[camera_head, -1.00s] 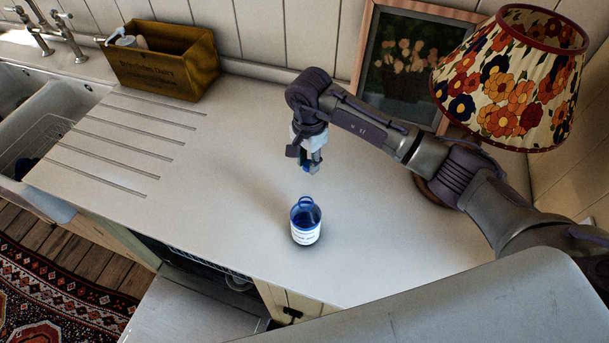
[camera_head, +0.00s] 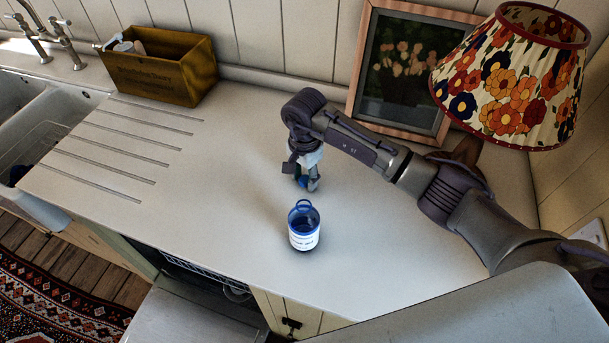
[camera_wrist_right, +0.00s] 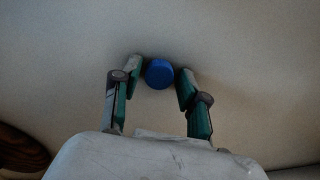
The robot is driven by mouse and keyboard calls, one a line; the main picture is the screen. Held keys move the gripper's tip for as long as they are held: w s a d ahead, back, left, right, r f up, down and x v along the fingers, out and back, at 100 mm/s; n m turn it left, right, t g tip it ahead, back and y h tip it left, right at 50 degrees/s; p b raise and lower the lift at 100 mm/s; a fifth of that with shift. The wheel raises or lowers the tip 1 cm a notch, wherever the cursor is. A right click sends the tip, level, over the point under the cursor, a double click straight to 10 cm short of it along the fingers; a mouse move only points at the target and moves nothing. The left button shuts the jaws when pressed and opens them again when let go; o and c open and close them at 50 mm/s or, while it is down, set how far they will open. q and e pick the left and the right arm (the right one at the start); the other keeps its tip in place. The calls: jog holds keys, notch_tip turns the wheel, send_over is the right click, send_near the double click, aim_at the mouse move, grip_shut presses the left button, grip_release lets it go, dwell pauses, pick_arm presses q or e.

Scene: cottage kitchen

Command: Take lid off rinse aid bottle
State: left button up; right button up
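The rinse aid bottle (camera_head: 304,238) stands upright on the worktop, blue with a white label and a ring at its top. Its top looks open, with no lid on it. My right gripper (camera_head: 306,184) is low over the worktop just behind the bottle. The round blue lid (camera_wrist_right: 160,74) is between its green fingertips in the right wrist view, where the right gripper (camera_wrist_right: 159,76) looks shut on it. I cannot tell whether the lid touches the worktop. My left gripper is not in view.
The pale worktop (camera_head: 235,200) is clear around the bottle. A wooden box (camera_head: 160,75) stands at the back left near the sink (camera_head: 40,105). A framed picture (camera_head: 405,75) and a floral lamp (camera_head: 515,75) stand at the back right. The worktop's front edge is near the bottle.

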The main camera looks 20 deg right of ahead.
aim_at(305, 179)
jog(key=shift+r, duration=0.15)
jog(key=shift+r+p, duration=0.25)
jog(key=shift+p, duration=0.15)
notch_tip(305, 179, up, 12)
jog(key=p, duration=0.5)
jog(key=shift+f, duration=0.2)
